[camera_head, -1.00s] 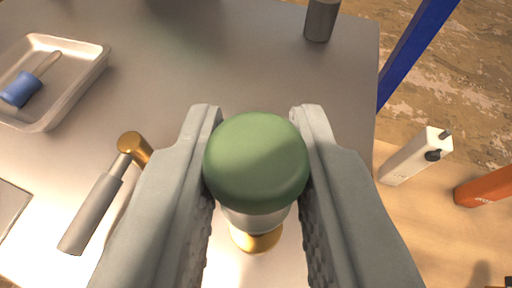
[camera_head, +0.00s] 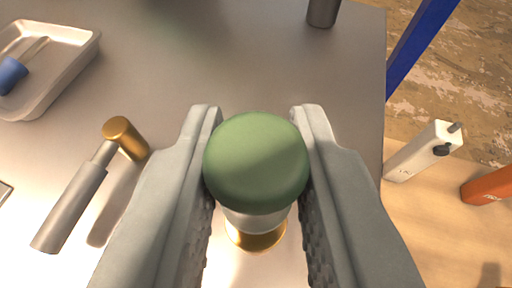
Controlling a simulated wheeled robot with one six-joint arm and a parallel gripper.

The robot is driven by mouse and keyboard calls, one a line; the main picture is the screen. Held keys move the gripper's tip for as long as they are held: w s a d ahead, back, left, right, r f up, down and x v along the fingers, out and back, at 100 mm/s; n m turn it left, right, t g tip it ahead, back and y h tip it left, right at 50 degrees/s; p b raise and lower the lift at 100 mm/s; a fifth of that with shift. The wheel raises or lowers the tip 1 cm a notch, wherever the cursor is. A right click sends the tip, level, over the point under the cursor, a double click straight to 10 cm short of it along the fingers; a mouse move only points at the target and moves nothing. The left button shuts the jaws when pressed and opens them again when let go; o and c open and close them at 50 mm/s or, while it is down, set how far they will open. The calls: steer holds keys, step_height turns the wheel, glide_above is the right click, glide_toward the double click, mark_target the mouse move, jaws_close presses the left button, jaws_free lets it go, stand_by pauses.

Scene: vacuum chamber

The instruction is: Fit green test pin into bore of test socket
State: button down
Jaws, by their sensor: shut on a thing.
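The green test pin (camera_head: 256,162) is between the two fingers of my gripper (camera_head: 256,150), which is shut on it. It has a round green top, a pale body under it and a gold-coloured ring or tip (camera_head: 257,238) at its lower end. I see it nearly from above, over the grey table. How far its lower end is from the table is hard to tell. A dark grey cylinder (camera_head: 322,13) stands at the table's far right edge. I cannot tell whether it is the test socket, and no bore shows.
The grey table (camera_head: 250,60) is clear ahead of my gripper. A tool with a grey handle and brass head (camera_head: 125,137) lies at left. A pale tray (camera_head: 72,72) holds a blue-ended tool (camera_head: 12,75). Beyond the right edge are a blue post (camera_head: 418,48), a white device (camera_head: 424,150) and an orange object (camera_head: 488,187).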

steer(key=shift+f, duration=1.4)
steer(key=shift+f, duration=0.1)
steer(key=shift+f, duration=0.4)
steer(key=c, duration=1.2)
jaws_free()
steer(key=shift+o, duration=0.2)
steer(key=shift+s, duration=0.1)
steer(key=v, duration=1.7)
steer(key=shift+s+r, duration=0.1)
steer(key=shift+s, duration=0.05)
